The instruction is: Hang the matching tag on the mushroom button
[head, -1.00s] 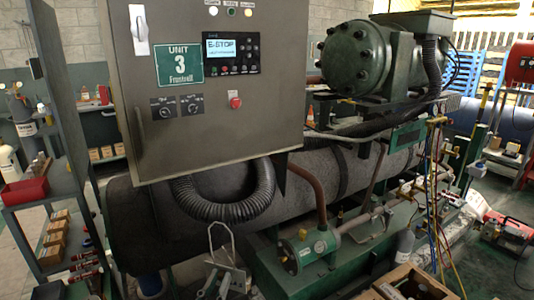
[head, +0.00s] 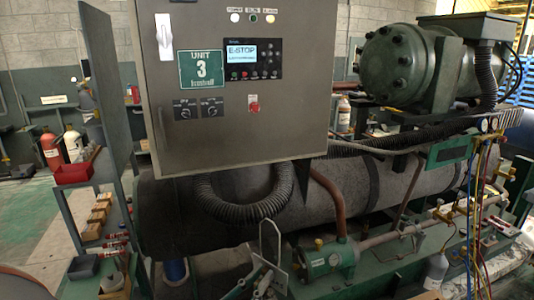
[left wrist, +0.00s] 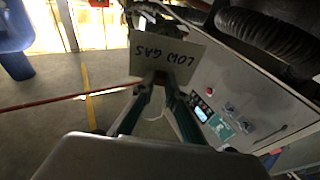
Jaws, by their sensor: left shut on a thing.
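The red mushroom button (head: 253,103) is on the front of the grey control cabinet (head: 228,140), right of the green UNIT 3 sign (head: 201,69). The lit screen (head: 235,54) reads E-STOP; its smaller second line is illegible. My left gripper (head: 264,278) is low in the head view, below the cabinet and its hose, well apart from the button. It is shut on a pale tag (left wrist: 167,55) that reads LOW GAS, upside down in the left wrist view. A thin pale loop (head: 271,225) stands above the gripper. The button also shows in the left wrist view (left wrist: 209,91). My right gripper is not in view.
A black corrugated hose (head: 238,212) curves below the cabinet. A copper pipe (head: 330,195) and a green valve body (head: 322,258) are right of my gripper. A shelf rack (head: 100,195) with a red bin (head: 73,173) stands at left. The space before the cabinet door is clear.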

